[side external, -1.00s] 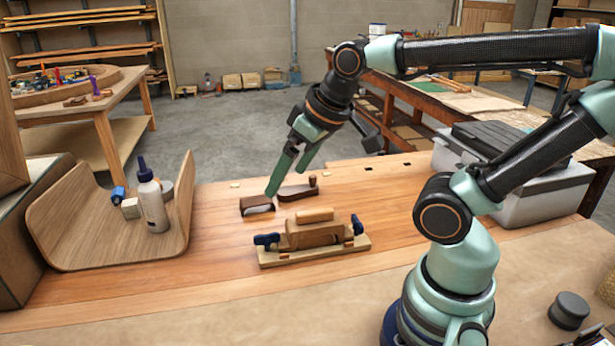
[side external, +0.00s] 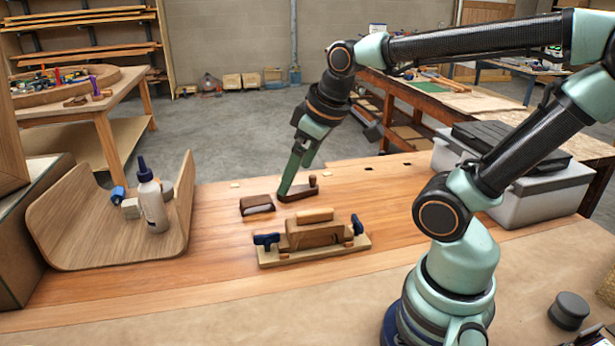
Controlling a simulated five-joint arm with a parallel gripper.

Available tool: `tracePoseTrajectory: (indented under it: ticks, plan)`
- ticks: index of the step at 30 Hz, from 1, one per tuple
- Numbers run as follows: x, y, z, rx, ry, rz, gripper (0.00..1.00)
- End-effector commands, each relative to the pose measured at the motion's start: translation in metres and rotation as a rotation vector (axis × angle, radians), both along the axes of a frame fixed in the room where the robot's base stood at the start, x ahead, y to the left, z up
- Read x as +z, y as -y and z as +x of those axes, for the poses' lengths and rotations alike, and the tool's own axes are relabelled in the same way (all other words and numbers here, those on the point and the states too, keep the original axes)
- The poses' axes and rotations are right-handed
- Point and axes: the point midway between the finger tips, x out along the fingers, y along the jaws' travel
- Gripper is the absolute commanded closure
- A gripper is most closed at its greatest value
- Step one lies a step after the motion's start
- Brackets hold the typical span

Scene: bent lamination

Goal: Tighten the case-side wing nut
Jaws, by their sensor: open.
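My gripper (side external: 294,180) is open, pointing down behind the jig. Its longer finger ends at or just in front of a dark wooden tool with a knob (side external: 303,190); I cannot tell whether they touch. The gripper is apart from both wing nuts.
A dark brown block-like tool (side external: 257,204) lies left of the gripper. A bent wood sheet (side external: 100,232) with a glue bottle (side external: 153,205) stands at the left. The grey case (side external: 525,190) is at the right. The bench between jig and case is clear.

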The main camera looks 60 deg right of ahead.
Motion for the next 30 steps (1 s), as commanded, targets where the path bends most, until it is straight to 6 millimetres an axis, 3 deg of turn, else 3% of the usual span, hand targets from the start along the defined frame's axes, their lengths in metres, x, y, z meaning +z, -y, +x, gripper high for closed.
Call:
tracePoseTrajectory:
  ticks: [9,15,21,26,30]
  plan:
    - [-0.041,0.109,-0.015,0.329,-0.282,-0.133,0.00]
    - [-0.066,0.159,-0.040,0.541,-0.387,-0.114,0.00]
    - [-0.077,0.178,-0.053,0.647,-0.416,-0.096,0.00]
    - [-0.087,0.179,-0.054,0.663,-0.419,-0.093,0.00]
    - [-0.109,0.179,-0.055,0.663,-0.420,-0.090,0.00]
